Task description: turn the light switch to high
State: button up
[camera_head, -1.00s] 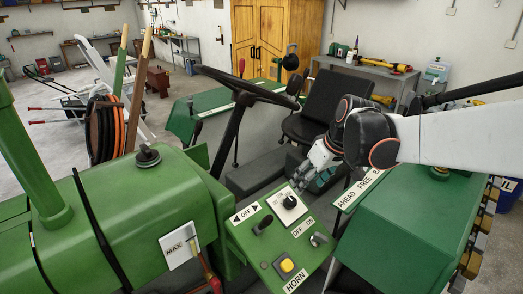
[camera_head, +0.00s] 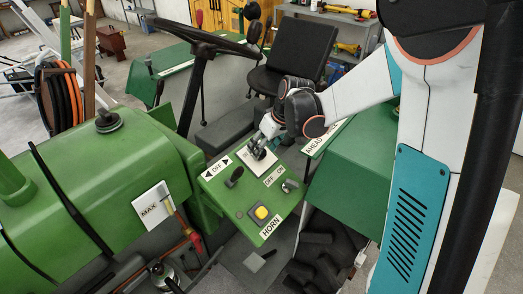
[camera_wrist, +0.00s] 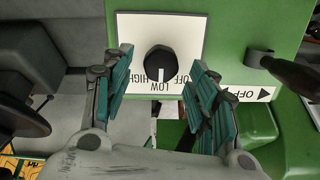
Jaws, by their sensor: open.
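The light switch is a black round knob (camera_wrist: 160,62) on a white plate (camera_wrist: 218,28) lettered OFF, LOW and HIGH. The lettering is upside down in the wrist view. The knob's white mark points down in that view, toward LOW. HIGH is at the picture's left of the knob and OFF at its right. My gripper (camera_wrist: 161,72) is open, its teal-padded fingers on either side of the knob with gaps. In the head view my gripper (camera_head: 261,142) is over the plate and partly hides the knob.
The green control panel (camera_head: 238,203) also carries a black lever (camera_head: 234,177), a grey key-like switch (camera_head: 289,186) and a yellow horn button (camera_head: 261,212). The lever (camera_wrist: 290,70) is close to the right finger in the wrist view. The steering wheel (camera_head: 205,38) stands behind.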

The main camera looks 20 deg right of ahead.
jog(key=shift+x, duration=0.95)
jog(key=c, duration=1.1)
jog(key=shift+o, duration=0.2)
jog(key=shift+f+m, duration=0.1)
jog(key=shift+m, duration=0.2)
jog(key=m+b, duration=0.2)
jog(key=m, duration=0.1)
jog(key=shift+d+m, duration=0.15)
jog(key=shift+m, duration=0.15)
jog(key=shift+m+y+b, duration=0.4)
jog(key=shift+m+b, duration=0.3)
jog(key=shift+m, duration=1.6)
